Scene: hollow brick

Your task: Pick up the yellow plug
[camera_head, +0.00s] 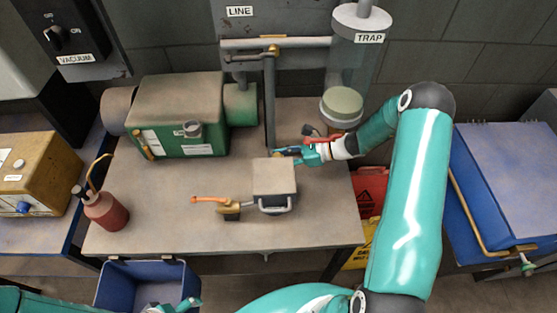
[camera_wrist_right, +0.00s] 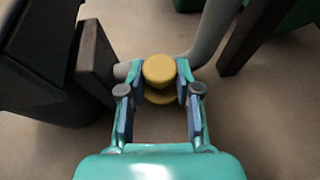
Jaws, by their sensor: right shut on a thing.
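The yellow plug (camera_wrist_right: 158,70) is a short, rounded yellow piece with a flange, seen between the fingertips of my right gripper (camera_wrist_right: 159,80) in the right wrist view. The fingers are closed on its two sides. In the head view my right gripper (camera_head: 288,155) is low over the bench, just behind the grey block and by the foot of the vertical pipe; the plug cannot be made out there. My left gripper (camera_head: 176,306) shows only partly at the bottom edge, over the blue bin, and its fingers are not clear.
A grey block (camera_head: 274,177) with a handle and a brass valve (camera_head: 229,208) with an orange lever stand on the bench (camera_head: 155,225). A vertical pipe (camera_head: 269,100) is close to my right gripper. A green pump (camera_head: 178,115) and red bottle (camera_head: 106,211) are left. The front right bench is clear.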

